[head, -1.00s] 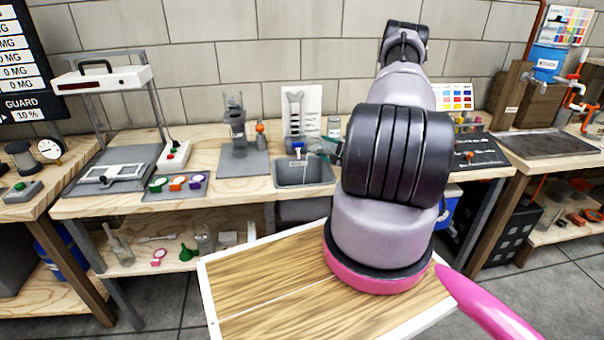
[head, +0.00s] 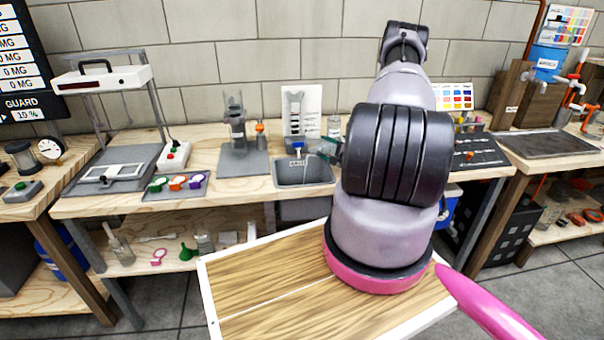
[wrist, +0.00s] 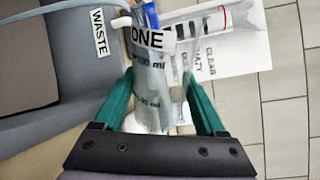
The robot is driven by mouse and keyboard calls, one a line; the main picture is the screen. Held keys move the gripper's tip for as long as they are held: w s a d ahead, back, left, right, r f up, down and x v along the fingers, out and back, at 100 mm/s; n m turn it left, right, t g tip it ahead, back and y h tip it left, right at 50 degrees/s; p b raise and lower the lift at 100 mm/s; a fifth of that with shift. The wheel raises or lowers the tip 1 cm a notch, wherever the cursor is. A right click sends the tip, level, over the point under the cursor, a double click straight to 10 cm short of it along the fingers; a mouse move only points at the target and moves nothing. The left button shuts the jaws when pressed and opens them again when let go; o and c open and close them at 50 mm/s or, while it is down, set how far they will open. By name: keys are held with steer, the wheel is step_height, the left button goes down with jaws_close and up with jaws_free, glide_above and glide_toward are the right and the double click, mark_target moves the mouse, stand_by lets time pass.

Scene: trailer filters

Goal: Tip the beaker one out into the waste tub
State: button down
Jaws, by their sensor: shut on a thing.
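Beaker one (wrist: 150,82) is a clear beaker with an ONE label and ml marks, between the green fingers of my gripper (wrist: 160,102) in the wrist view. The fingers are shut on its sides. Its tilt and contents are hard to tell. The waste tub (wrist: 22,134), grey with a WASTE label, lies to the left of the beaker in the wrist view. In the head view the tub (head: 303,176) is set in the bench, and my gripper (head: 328,150) shows only partly by its right back edge. My arm hides most of the gripper and beaker there.
A chart card (head: 302,110) stands behind the tub, with a small jar (head: 334,126) beside it. A grey stand (head: 238,135) is left of the tub. Colored discs (head: 176,184) lie further left. A dark rack (head: 475,150) stands right of my arm.

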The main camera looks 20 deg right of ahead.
mark_target(321, 148)
stand_by(0.5)
steer(key=shift+s+a+f+n+p, duration=0.15)
steer(key=shift+a+n+p, duration=0.3)
steer(key=shift+a+n, duration=0.45)
stand_by(1.0)
steer(key=shift+r+n, duration=0.55)
steer(key=shift+n, duration=0.25)
stand_by(1.0)
steer(key=shift+s+a+f+n+t+h, duration=0.1)
steer(key=shift+a+f+n+t+h, duration=0.2)
steer(key=shift+n, duration=0.6)
stand_by(0.6)
steer(key=shift+s+a+r+n+p, duration=0.1)
steer(key=shift+a+r+n+p, duration=0.1)
steer(key=shift+a+r+n, duration=0.35)
steer(key=shift+s+a+r+n+p, duration=0.1)
steer(key=shift+r+n+p, duration=0.15)
steer(key=shift+n, duration=0.6)
stand_by(0.9)
